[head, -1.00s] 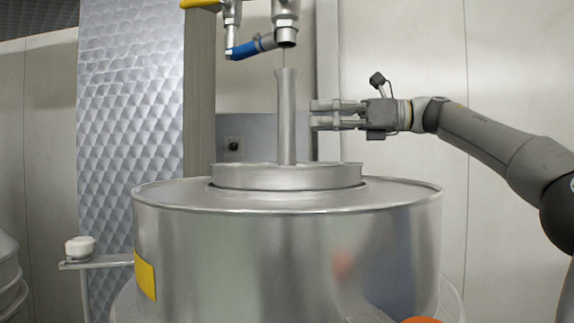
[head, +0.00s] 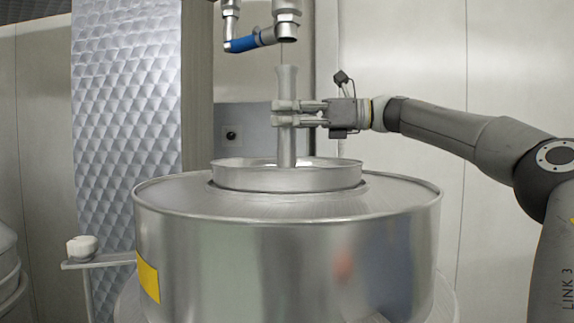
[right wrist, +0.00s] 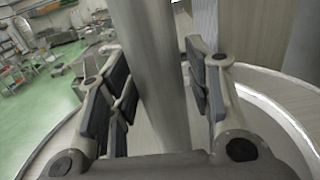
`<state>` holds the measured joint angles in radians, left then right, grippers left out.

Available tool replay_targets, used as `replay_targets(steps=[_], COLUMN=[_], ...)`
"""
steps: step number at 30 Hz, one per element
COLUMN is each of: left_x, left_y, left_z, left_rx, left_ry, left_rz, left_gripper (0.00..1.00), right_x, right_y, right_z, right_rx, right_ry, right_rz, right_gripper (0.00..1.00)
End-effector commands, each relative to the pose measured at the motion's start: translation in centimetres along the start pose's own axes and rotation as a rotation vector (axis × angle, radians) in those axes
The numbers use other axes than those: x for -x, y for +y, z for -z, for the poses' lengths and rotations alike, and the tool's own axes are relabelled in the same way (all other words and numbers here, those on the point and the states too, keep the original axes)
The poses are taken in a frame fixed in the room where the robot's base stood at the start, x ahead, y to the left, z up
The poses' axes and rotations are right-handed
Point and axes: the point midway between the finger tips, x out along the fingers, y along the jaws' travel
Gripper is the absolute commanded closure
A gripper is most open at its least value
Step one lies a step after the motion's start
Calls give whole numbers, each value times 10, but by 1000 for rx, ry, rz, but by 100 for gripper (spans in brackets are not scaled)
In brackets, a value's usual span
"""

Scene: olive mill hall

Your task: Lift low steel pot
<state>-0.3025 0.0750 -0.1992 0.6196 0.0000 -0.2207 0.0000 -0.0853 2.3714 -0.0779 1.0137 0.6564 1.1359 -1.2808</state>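The low steel pot (head: 243,179) sits upright on the top of a large steel drum, in the middle of the head view. A tall, slim grey tube (head: 287,80) with a flared top rises from inside it; where its foot joins is hidden by the rim. My right gripper (head: 287,112) is level, well above the pot's rim, with its fingers around the tube. In the right wrist view the tube (right wrist: 160,70) stands between the finger pads, which look apart with narrow gaps beside it. My left gripper is not in view.
The large steel drum (head: 290,255) with a yellow label (head: 148,280) fills the lower middle. A pipe outlet with a blue-handled valve (head: 243,44) hangs just above the tube. A small bracket with a white knob (head: 82,248) juts out at left. Wall panels stand behind.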

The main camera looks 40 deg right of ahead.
Motion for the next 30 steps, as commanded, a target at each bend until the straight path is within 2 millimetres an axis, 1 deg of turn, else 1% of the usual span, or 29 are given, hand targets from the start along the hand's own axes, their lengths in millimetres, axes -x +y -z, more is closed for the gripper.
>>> replay_targets(steps=[1, 2, 9, 19, 20, 30], left_x=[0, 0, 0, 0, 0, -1], left_y=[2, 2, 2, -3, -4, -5], left_z=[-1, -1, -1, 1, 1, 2], left_rx=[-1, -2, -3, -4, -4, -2], left_ry=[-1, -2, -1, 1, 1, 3], left_rz=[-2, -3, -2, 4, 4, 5], left_gripper=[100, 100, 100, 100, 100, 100], right_x=[0, 0, 0, 0, 1, 0], right_y=[0, 0, 0, 0, 1, 1], right_z=[0, 0, 0, 0, -3, -5], right_rx=[0, 0, 0, 0, 3, 4], right_ry=[0, 0, -1, -1, -6, -6], right_rz=[0, 0, 0, 0, 0, 0], right_gripper=[65, 68, 99, 100, 100, 100])
